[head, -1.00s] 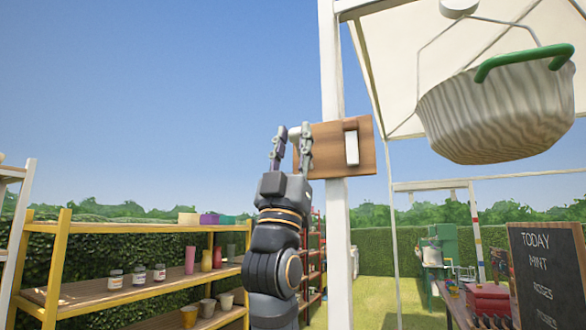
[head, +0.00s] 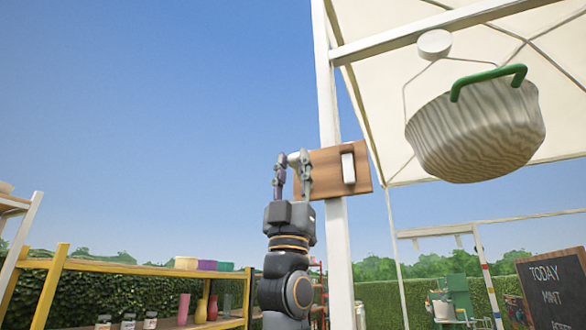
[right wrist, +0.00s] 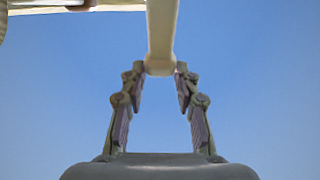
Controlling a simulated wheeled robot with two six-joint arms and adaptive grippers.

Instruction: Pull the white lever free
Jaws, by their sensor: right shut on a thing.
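A wooden board (head: 325,172) is fixed to a white post, with an upright white piece (head: 348,167) on its face. The pale rounded end of the white lever (head: 294,158) shows at the board's left edge, between the fingers of my right gripper (head: 292,162). In the right wrist view the lever (right wrist: 161,30) comes down from the top as a cream bar. Its end sits between the fingertips of the right gripper (right wrist: 160,74), which is shut on it. How the lever joins the board is hidden. My left gripper is out of view.
A striped basket (head: 475,132) with a green handle hangs at the upper right, under a pale canopy. The white post (head: 329,90) stands behind the board. A yellow shelf (head: 130,262) with pots is at the lower left, a chalkboard (head: 552,290) at the lower right. Open sky lies left of the gripper.

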